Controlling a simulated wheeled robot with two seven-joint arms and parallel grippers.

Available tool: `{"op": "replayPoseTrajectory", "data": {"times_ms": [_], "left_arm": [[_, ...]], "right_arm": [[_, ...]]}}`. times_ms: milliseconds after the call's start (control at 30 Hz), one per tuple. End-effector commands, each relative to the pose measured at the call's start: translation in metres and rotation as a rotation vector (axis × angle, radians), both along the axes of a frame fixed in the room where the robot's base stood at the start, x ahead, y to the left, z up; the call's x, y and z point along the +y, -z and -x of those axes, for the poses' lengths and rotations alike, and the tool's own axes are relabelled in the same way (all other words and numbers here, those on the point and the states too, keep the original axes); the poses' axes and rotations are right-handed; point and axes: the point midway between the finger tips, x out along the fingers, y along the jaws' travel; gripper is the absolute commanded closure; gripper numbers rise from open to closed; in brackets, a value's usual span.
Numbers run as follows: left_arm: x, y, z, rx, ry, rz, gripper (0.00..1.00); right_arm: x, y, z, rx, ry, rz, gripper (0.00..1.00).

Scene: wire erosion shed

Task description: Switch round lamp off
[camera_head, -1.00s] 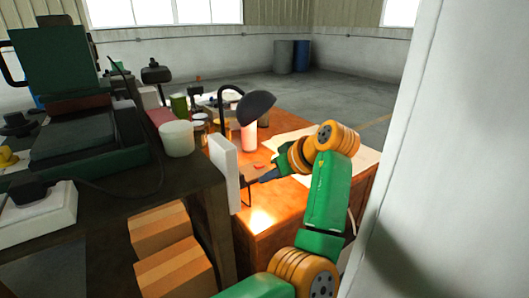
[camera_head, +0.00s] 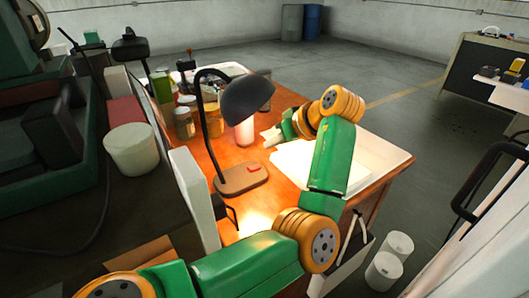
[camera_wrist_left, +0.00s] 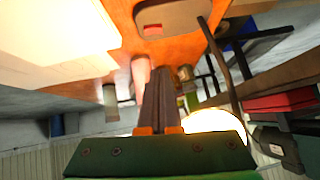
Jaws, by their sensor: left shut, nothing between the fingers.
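The round lamp (camera_head: 247,99) has a dark domed shade on a curved neck and stands on the wooden desk. It is lit: a bright patch lies on the desk. Its brown base (camera_head: 241,179) carries a small red switch (camera_head: 254,168). In the left wrist view the base (camera_wrist_left: 182,14) and red switch (camera_wrist_left: 152,30) show at the top, and the glowing shade (camera_wrist_left: 215,121) is low right. My left gripper (camera_head: 267,136) is shut and empty, apart from the switch, beyond it and right of the shade. Its fingers (camera_wrist_left: 160,75) show in the wrist view. My right gripper is not in view.
A pink cylinder (camera_head: 245,132) stands under the shade, close to my left gripper. White papers (camera_head: 290,160) cover the desk's right part. A white upright panel (camera_head: 194,197) and a white tub (camera_head: 133,149) stand left. Open floor lies behind the desk.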

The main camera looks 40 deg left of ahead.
Motion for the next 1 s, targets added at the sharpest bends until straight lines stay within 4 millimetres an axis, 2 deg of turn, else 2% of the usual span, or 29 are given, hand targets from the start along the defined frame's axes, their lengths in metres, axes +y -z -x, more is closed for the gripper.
{"op": "replayPoseTrajectory", "data": {"times_ms": [400, 500, 633, 1000], "left_arm": [[0.064, 0.063, -0.008, 0.004, -0.002, 0.001, 1.00], [0.062, 0.081, -0.005, 0.003, 0.000, 0.001, 1.00], [0.062, 0.095, -0.004, 0.003, 0.000, 0.001, 1.00], [0.062, 0.101, -0.003, 0.001, 0.001, 0.001, 1.00]], "right_arm": [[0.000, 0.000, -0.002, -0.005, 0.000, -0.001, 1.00], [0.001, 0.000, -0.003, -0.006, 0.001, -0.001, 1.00], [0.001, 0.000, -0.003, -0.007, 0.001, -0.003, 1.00], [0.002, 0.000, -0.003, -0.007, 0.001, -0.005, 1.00]]}}
